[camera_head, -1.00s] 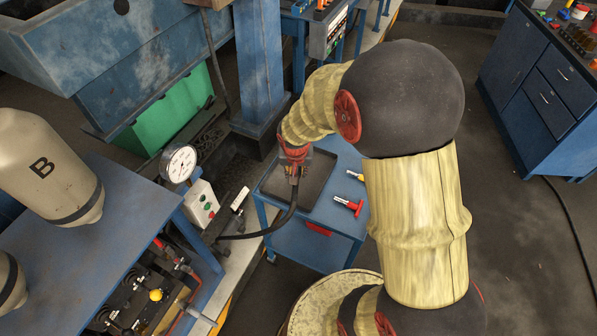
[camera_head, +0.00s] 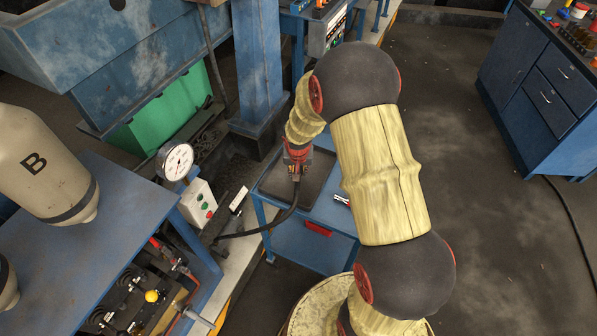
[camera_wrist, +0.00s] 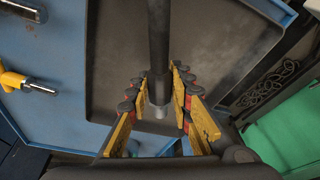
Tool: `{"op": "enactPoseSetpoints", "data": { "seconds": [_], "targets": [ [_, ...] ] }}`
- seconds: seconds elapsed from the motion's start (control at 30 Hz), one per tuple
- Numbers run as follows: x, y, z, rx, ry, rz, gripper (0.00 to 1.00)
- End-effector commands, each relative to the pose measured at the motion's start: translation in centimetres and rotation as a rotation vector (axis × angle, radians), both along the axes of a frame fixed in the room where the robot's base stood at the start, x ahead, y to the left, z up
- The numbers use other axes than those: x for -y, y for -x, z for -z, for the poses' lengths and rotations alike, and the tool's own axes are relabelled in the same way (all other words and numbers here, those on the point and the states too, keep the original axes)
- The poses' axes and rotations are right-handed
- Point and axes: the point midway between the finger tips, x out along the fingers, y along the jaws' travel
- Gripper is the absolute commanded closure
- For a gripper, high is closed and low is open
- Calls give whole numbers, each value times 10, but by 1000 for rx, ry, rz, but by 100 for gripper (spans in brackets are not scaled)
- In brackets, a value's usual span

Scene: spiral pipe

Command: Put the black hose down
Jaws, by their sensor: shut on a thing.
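The black hose (camera_head: 268,231) runs from the left machine in a curve up to my gripper (camera_head: 296,172) in the head view. In the wrist view the hose (camera_wrist: 158,40) passes straight between the yellow-sided fingers of my gripper (camera_wrist: 162,100), and a grey metal end shows between them. My gripper is shut on the hose. It is over the dark tray (camera_head: 318,180) on the blue cart (camera_head: 315,245). The tray floor (camera_wrist: 112,75) lies beneath the hose in the wrist view. I cannot tell whether the hose touches the tray.
A yellow-handled tool (camera_wrist: 20,82) lies beside the tray in the wrist view. A pressure gauge (camera_head: 177,162) and a white button box (camera_head: 198,203) stand left of the cart. A blue column (camera_head: 258,65) rises behind.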

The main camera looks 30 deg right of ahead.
Motion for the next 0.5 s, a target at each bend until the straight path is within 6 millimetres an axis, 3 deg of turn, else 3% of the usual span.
{"op": "enactPoseSetpoints", "data": {
  "seconds": [0.5],
  "targets": [
    [0, 0, 9, 1, 1, 0, 100]
  ]
}}
